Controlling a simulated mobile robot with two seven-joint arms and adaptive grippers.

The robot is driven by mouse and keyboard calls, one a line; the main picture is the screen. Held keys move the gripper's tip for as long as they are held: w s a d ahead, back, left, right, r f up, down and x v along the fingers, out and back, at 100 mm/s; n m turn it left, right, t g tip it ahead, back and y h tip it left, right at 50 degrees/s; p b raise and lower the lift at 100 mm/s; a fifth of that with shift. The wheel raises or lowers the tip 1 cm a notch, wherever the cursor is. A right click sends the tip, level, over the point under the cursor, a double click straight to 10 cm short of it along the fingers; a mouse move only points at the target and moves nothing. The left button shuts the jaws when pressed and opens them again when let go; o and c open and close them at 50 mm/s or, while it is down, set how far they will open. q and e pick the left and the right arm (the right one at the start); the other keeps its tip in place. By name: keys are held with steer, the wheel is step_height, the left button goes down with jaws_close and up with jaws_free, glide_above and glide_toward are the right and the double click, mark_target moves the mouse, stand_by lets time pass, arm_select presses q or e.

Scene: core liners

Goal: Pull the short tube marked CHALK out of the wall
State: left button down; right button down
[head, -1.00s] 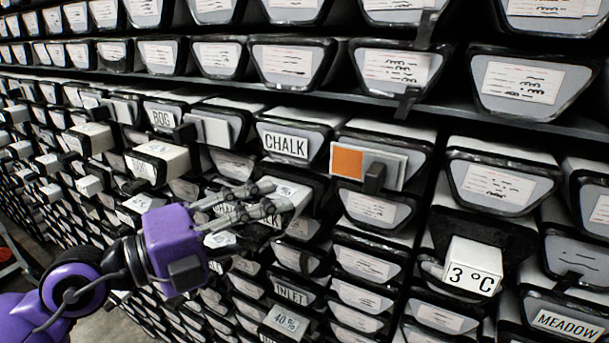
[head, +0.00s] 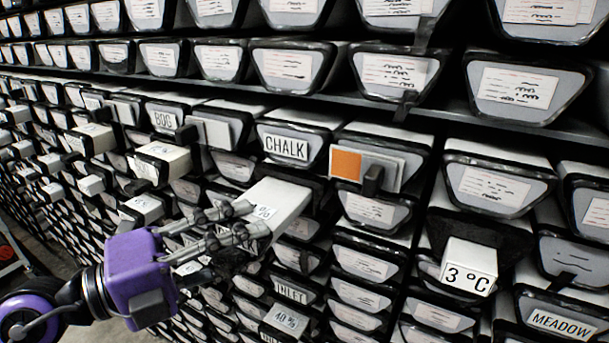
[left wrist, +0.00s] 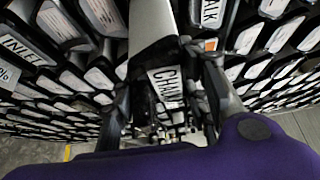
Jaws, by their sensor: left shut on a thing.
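The white tube marked CHALK (head: 283,200) sticks out of the wall toward the lower left. My left gripper (head: 243,232) is shut on its front end, with fingers across the front. In the left wrist view the CHALK label (left wrist: 166,82) shows between the fingers, and the pale tube body (left wrist: 152,25) runs back toward the wall. In the head view I cannot tell whether its rear end is still inside its slot. Another drawer front marked CHALK (head: 286,148) sits in the wall just above. My right gripper is not in view.
Short tubes stick out nearby: one marked 3 °C (head: 468,267) at right, one marked 40 % (head: 287,320) below. An orange-and-white card front (head: 366,168) juts out at upper right. A drawer marked INLET (head: 292,290) is below. Open floor shows at lower left.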

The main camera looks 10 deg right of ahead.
arm_select(q)
steer(key=s+a, duration=0.5)
steer(key=s, duration=0.3)
steer(key=shift+a, duration=0.35)
stand_by(0.4)
steer(key=c, duration=0.9)
jaws_free()
